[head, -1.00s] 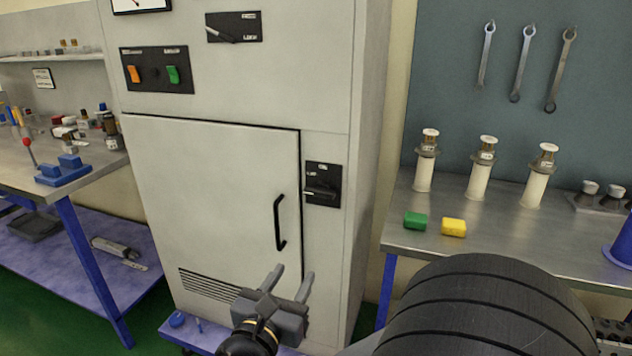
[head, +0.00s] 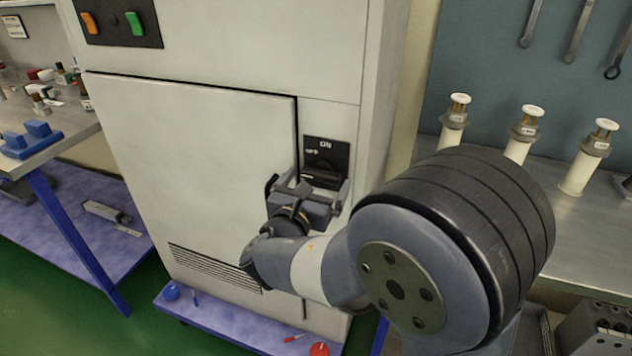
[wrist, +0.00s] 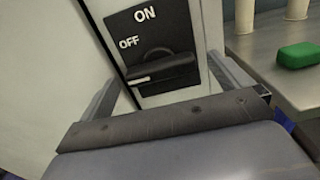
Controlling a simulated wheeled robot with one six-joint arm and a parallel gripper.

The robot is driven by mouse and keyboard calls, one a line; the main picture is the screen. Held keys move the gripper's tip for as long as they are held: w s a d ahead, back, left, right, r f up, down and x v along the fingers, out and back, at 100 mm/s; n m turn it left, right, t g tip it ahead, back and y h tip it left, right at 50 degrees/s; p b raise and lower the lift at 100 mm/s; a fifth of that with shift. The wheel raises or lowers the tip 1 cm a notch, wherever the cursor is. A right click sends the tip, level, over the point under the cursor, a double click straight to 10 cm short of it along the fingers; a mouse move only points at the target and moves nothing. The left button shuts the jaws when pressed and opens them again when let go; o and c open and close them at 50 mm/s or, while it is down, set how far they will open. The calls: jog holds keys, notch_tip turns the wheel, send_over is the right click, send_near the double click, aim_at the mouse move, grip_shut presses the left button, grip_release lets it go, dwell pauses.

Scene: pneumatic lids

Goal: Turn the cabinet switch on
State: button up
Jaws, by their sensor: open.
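The cabinet switch is a black plate (head: 326,153) marked ON at the top and OFF at the left, on the grey cabinet's (head: 200,130) front, right of the door. In the wrist view, its black rotary handle (wrist: 160,66) lies almost level, with its pale-marked end to the left, below the OFF label. My gripper (head: 310,182) is open in front of the lower part of the switch. Its two fingers (wrist: 166,93) stand left and right of the handle in the wrist view. I cannot tell whether they touch it. My gripper hides the door handle in the head view.
Orange and green buttons (head: 113,23) sit higher on the cabinet. A metal bench with white cylinders (head: 452,122) stands right; a green block (wrist: 298,55) lies there. Another bench (head: 60,145) stands left.

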jog(key=shift+w, duration=0.1)
jog(key=shift+c, duration=0.2)
jog(key=c, duration=0.9)
jog(key=shift+c, duration=0.2)
jog(key=shift+m+b, duration=0.3)
jog(key=shift+b, duration=0.15)
jog(key=m+b, duration=0.1)
jog(key=b, duration=0.1)
jog(key=m+b, duration=0.2)
jog(key=b, duration=0.1)
jog(key=shift+f+m, duration=0.3)
jog(key=m+b, duration=0.9)
jog(key=b, duration=0.4)
jog(key=shift+m+b, duration=0.3)
jog(key=shift+m, duration=0.1)
jog(key=m+b, duration=0.2)
jog(key=b, duration=0.1)
jog(key=m+b, duration=0.1)
jog(key=m, duration=0.1)
jog(key=shift+r, duration=0.25)
